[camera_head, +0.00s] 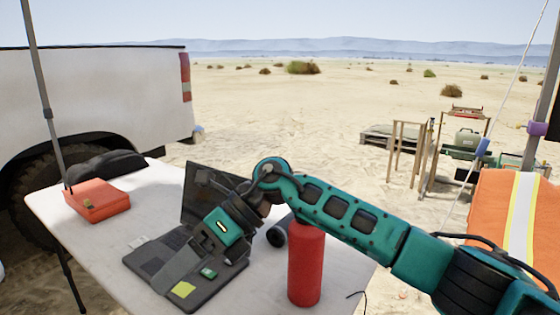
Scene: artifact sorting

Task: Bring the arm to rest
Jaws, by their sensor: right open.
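My right arm, teal and black, comes in from the right edge and reaches across the table. My right gripper (178,270) points down over the keyboard of an open dark laptop (150,262). Its jaws are open, and I see nothing held between them. The gripper and wrist hide part of the laptop's keyboard and screen. I cannot tell whether the fingers touch the laptop. My left gripper is not in view.
A red bottle (306,265) stands on the white table (112,218), close below my right arm. A dark cylinder (278,232) lies behind it. An orange case (97,200) and a dark bag (108,163) are at the left. An orange striped surface (500,215) is at the right.

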